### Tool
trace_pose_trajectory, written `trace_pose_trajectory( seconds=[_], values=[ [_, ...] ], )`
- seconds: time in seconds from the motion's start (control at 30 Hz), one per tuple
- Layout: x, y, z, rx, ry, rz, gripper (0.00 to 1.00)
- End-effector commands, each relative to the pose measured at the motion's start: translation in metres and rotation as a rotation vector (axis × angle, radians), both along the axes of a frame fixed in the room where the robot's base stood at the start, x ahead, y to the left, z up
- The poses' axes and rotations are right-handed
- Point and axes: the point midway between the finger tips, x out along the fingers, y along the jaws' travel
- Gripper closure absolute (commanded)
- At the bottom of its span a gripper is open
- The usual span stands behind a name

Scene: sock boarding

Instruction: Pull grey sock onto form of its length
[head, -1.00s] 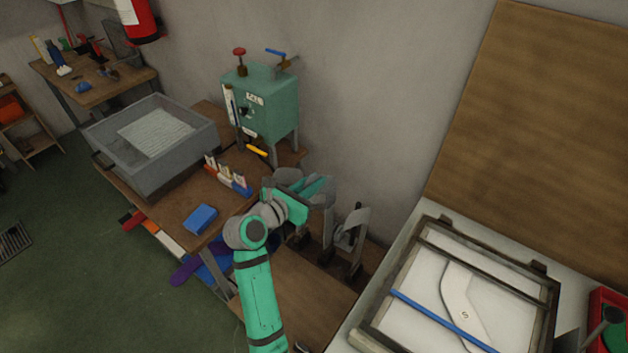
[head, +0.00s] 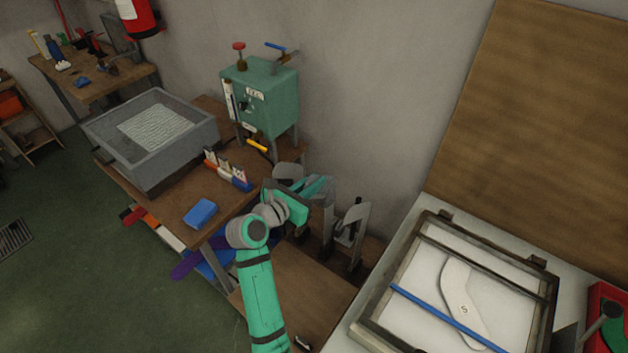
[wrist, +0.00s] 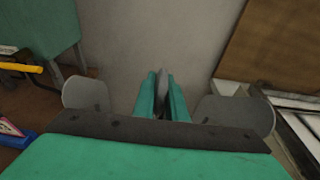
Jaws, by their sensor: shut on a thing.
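My gripper (head: 322,188) is at the row of upright grey forms beside the wall. In the wrist view its two green fingers (wrist: 162,98) are shut on a thin grey piece between them, which looks like the grey sock (wrist: 162,82). One rounded grey form (head: 288,171) stands left of the gripper and another form (head: 352,222) stands to its right. In the wrist view, rounded grey plates show at left (wrist: 86,93) and right (wrist: 238,114). A middle upright piece is partly hidden under my gripper; I cannot tell how far the sock covers it.
A green boxy machine (head: 262,95) with a yellow handle stands behind left. A grey tub (head: 150,165), a blue block (head: 201,213) and a small rack of cards (head: 228,172) are on the bench. A framed white panel (head: 430,275) lies at right.

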Motion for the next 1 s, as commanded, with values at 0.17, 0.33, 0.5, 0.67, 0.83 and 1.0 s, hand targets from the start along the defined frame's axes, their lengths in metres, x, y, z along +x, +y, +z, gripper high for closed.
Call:
trace_pose_trajectory(
  seconds=[0.17,0.33,0.5,0.67,0.83,1.0],
  values=[
    [0.0,0.0,-0.004,-0.001,0.001,0.0,1.0],
    [0.0,0.0,-0.008,-0.001,0.002,0.0,1.0],
    [0.0,0.0,-0.011,0.0,0.002,-0.001,1.0],
    [0.0,0.0,-0.015,-0.001,0.001,-0.001,1.0],
    [0.0,0.0,-0.018,-0.001,0.001,0.0,1.0],
    [0.0,0.0,-0.022,-0.001,0.001,0.0,1.0]
  ],
)
